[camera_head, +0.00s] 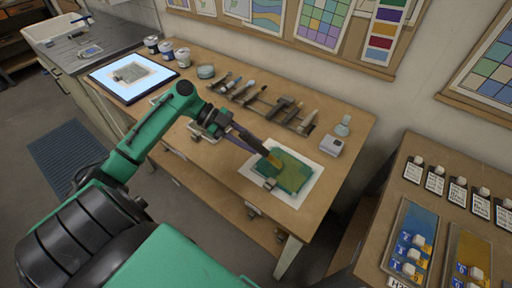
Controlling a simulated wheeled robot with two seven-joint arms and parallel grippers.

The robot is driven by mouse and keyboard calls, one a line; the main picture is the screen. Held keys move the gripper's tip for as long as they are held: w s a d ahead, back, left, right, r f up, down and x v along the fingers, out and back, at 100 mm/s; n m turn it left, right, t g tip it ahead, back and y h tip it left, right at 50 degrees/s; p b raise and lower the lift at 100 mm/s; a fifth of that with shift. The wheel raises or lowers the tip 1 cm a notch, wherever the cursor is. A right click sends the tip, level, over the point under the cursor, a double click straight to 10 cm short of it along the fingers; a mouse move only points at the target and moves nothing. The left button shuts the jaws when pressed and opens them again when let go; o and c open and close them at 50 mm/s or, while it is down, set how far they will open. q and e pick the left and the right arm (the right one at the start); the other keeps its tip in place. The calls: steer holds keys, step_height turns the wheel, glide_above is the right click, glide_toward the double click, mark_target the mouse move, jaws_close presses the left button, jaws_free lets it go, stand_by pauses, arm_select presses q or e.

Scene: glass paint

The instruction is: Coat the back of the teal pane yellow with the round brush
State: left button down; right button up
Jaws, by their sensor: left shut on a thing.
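The teal pane (292,179) lies on a white sheet (309,192) at the right part of the wooden bench. Its upper face shows yellow-green patches over teal. My left gripper (250,141) reaches in from the left, just above and left of the pane. It is shut on the round brush (274,160), whose yellowish tip is at the pane's upper left part. I cannot tell whether the bristles press on the glass. The brush handle is mostly hidden by the gripper. My right gripper is not in view.
A rack of tools (264,103) runs along the back of the bench. A small white box (331,146) and a glass bottle (343,126) stand right of it. A light panel (133,76) and several paint tins (182,58) are at the left. A second table (388,195) stands at the right.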

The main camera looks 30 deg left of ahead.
arm_select(q)
steer(key=w+a+r+b, duration=0.1)
steer(key=w+a+b, duration=0.3)
steer(key=w+b, duration=0.1)
steer(key=shift+w+a, duration=0.15)
steer(key=shift+w, duration=0.4)
stand_by(0.6)
steer(key=shift+b, duration=0.4)
steer(key=shift+f+b, duration=0.25)
steer(key=shift+b, duration=0.05)
steer(key=shift+f, duration=0.2)
